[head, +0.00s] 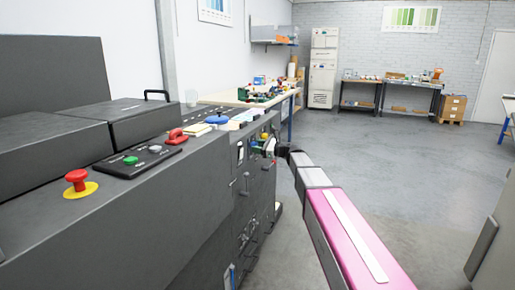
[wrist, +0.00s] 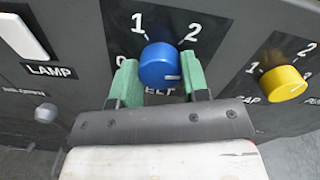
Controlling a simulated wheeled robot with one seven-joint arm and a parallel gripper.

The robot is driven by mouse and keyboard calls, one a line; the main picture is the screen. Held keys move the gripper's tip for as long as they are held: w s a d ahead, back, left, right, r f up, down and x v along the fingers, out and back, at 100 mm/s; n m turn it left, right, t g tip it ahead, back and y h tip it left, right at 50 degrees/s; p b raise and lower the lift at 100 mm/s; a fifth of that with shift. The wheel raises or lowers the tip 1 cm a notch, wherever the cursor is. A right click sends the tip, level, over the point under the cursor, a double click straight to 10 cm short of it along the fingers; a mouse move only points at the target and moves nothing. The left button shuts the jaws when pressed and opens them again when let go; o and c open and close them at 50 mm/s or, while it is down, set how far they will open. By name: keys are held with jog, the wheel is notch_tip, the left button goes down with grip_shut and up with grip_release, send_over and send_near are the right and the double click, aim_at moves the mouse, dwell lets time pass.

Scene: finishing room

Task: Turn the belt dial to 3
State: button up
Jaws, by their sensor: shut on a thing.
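The blue belt dial (wrist: 158,62) sits on the dark machine panel in the wrist view. Around it I read 1 at upper left, 2 at upper right and part of a 0 at left. No 3 shows; the area right of the dial is partly covered by a finger. A short white mark on the dial's face points right and slightly down. My gripper (wrist: 159,66) has one green finger on each side of the dial and is shut on it. The BELT label below is partly hidden. In the head view my gripper (head: 270,147) is at the machine's side panel.
A yellow dial (wrist: 283,83) is to the right of the blue one. A white LAMP switch (wrist: 24,38) and a grey knob (wrist: 46,113) are to the left. A red emergency button (head: 76,180) is on the machine top. Open floor (head: 350,150) lies to the right.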

jog(key=m, duration=0.5)
jog(key=shift+f, duration=0.1)
dwell(0.5)
jog(key=o, duration=0.9)
jog(key=shift+d, duration=0.1)
jog(key=v, duration=1)
jog(key=shift+s+d, duration=0.2)
jog(key=shift+d, duration=0.1)
jog(key=shift+f, duration=0.1)
